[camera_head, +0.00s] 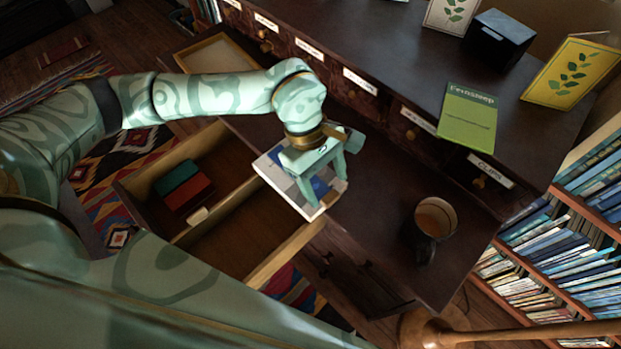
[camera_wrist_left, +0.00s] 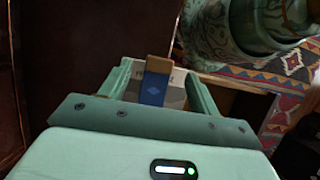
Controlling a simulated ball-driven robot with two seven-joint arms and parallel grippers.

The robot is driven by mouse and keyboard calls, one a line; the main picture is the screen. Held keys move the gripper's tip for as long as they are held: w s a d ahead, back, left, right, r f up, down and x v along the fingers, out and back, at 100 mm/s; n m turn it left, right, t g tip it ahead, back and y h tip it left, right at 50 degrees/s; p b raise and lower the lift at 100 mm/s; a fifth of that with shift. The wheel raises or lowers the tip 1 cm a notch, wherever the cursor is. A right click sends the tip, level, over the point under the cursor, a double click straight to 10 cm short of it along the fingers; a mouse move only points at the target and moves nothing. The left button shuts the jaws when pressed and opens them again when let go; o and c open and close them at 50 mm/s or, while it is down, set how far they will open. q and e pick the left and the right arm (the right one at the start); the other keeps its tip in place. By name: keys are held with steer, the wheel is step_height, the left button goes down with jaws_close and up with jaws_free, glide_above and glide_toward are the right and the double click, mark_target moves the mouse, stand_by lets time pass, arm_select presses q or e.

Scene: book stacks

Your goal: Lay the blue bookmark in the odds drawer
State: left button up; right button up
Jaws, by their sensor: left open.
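The blue bookmark (camera_wrist_left: 152,90), a blue strip with a pale diamond mark and a tan end, shows between the fingers of my left gripper (camera_wrist_left: 160,80) in the left wrist view. My left gripper also shows in the head view (camera_head: 322,180), pointing down, open, over a pale book (camera_head: 275,172) with blue patches on its cover. I cannot tell whether the fingers touch the bookmark. An open wooden drawer (camera_head: 285,248) with a divider lies left of the book; its right compartment looks empty. I cannot read a label on it. My right gripper is out of view.
Green and red boxes (camera_head: 185,187) lie in the drawer's left compartment. A mug (camera_head: 436,217) stands on the dark desk at right. Another shallow tray or drawer (camera_head: 213,57) is at upper left.

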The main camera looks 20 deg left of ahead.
mark_target(327, 196)
arm_select(q)
steer(key=x, duration=0.2)
steer(key=shift+d+f, duration=0.1)
steer(key=shift+f, duration=0.3)
steer(key=shift+r, duration=0.15)
steer(key=c, duration=1.1)
